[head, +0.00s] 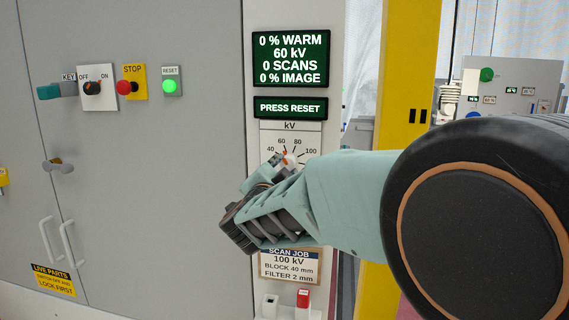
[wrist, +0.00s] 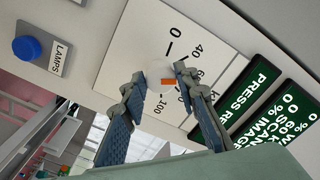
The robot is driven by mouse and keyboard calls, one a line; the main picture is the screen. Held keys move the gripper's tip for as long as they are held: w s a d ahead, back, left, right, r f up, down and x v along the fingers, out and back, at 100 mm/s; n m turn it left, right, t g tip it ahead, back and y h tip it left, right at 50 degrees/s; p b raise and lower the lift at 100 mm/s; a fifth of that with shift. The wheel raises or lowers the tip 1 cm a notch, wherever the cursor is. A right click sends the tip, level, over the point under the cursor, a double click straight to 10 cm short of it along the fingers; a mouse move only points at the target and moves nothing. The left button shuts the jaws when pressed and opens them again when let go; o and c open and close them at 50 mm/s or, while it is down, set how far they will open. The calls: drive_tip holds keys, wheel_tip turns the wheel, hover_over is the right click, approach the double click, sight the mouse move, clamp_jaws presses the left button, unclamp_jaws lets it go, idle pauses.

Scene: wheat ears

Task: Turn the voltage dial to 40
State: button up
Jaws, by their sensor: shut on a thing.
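The voltage dial is a white knob with an orange pointer mark, set in a white kV plate. In the head view the dial (head: 291,160) shows just above my gripper, with the marks 40, 60, 80 and 100 around it. The pointer is up and left, near 60. In the wrist view the knob (wrist: 158,72) sits between the fingertips of my gripper (wrist: 160,77), which is shut on it. In the head view my gripper (head: 272,170) covers the plate's lower part. The display (head: 290,60) reads 60 kV.
A second display (head: 290,108) reads PRESS RESET. A scan job card (head: 290,265) hangs below the dial. A grey cabinet on the left carries a key switch (head: 92,88), a red stop button (head: 124,87) and a lit green reset button (head: 169,86). A yellow post (head: 405,60) stands right.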

drive_tip(key=n+p, duration=0.2)
drive_tip(key=n, duration=0.3)
drive_tip(key=shift+d+n+p, duration=0.1)
drive_tip(key=shift+n+p, duration=0.2)
drive_tip(key=shift+n, duration=0.1)
idle(0.4)
drive_tip(key=o, duration=1.2)
drive_tip(key=shift+c, duration=0.2)
drive_tip(key=s+a, duration=0.1)
drive_tip(key=s, duration=0.6)
drive_tip(key=shift+s+a, duration=0.2)
